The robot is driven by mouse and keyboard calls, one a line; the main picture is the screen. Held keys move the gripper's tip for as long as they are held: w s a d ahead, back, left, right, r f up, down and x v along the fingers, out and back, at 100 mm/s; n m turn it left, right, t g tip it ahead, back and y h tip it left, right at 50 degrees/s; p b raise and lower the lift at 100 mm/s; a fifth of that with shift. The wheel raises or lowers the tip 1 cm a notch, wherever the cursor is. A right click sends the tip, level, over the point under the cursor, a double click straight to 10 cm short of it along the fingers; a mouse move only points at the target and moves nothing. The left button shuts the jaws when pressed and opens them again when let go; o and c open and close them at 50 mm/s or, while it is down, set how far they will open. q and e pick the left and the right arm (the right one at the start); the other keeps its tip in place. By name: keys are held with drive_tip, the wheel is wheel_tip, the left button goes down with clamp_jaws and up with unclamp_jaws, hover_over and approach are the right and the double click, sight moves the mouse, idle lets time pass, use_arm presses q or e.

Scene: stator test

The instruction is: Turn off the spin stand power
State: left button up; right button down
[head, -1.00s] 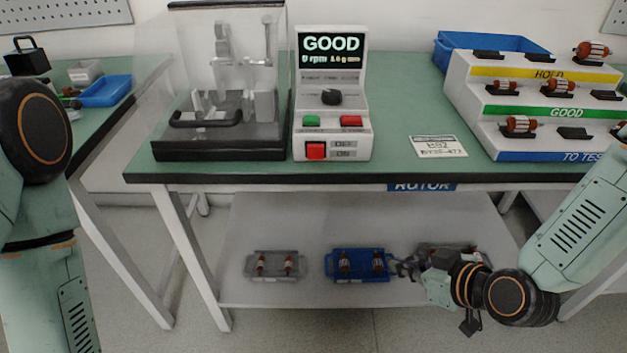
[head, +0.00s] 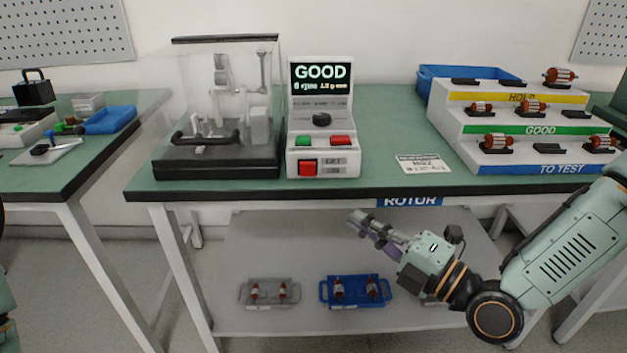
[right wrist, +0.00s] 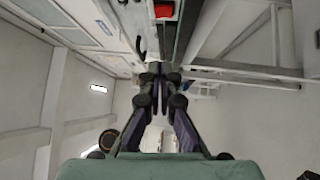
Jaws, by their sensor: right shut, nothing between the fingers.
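The spin stand's control box (head: 320,122) stands on the green bench, with a screen reading "GOOD" and 0 rpm. A red power switch (head: 307,168) sits low on its front, beside OFF and ON labels; its position is too small to tell. Above it are a green button (head: 307,141), a red button (head: 340,140) and a black knob (head: 321,119). My right gripper (head: 357,219) is shut and empty, below and in front of the bench edge, apart from the box. In the right wrist view its fingers (right wrist: 160,76) are together, and a red patch shows above. My left gripper is out of view.
A clear-covered spin stand (head: 217,158) with a black handle stands left of the box. A white card (head: 423,163) and a stepped rotor rack (head: 455,128) are to the right. The bench's front edge (head: 250,193) lies between my gripper and the box. Trays rest on the lower shelf (head: 240,318).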

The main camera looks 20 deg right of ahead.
drive_tip(key=shift+w+d+n, duration=0.15)
drive_tip(key=shift+d+n, duration=0.15)
drive_tip(key=shift+n, duration=0.2)
drive_tip(key=shift+a, duration=0.2)
drive_tip(key=b, duration=0.6)
approach(303, 167)
drive_tip(key=shift+a, duration=1.75)
drive_tip(key=shift+w+d+r+b, duration=0.15)
drive_tip(key=shift+w+b, duration=0.05)
drive_tip(key=shift+w, duration=1.05)
drive_tip(key=shift+w+d+r+b, duration=0.15)
drive_tip(key=shift+w+b, duration=0.05)
drive_tip(key=shift+w, duration=1.05)
